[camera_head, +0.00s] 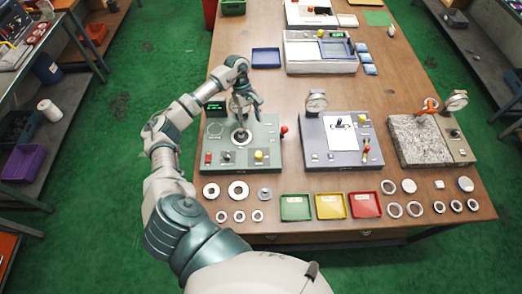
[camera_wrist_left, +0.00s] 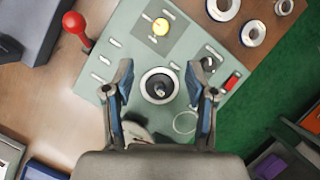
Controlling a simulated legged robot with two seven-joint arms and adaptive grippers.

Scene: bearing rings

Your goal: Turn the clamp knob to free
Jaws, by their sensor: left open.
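My left gripper (camera_head: 245,105) is open and empty above the grey-green fixture panel (camera_head: 213,128). In the left wrist view, its two blue-padded fingers (camera_wrist_left: 166,72) stand apart, on either side of a round seat with a dark centre post (camera_wrist_left: 158,85). The panel carries a yellow knob (camera_head: 259,155), also in the wrist view (camera_wrist_left: 160,27), and a black knob (camera_head: 226,155), close to the right finger in the wrist view (camera_wrist_left: 208,63). A red switch (camera_wrist_left: 231,81) and a red ball lever (camera_wrist_left: 74,22) are also there. The labels are too small to read, so I cannot tell which knob is the clamp knob.
A grey gauge station (camera_head: 312,133) and a granite block (camera_head: 415,140) stand to the right. Several metal rings (camera_head: 238,190) and green (camera_head: 295,217), yellow (camera_head: 331,217) and red trays (camera_head: 365,216) lie along the front. A blue tray (camera_head: 266,51) lies behind the panel.

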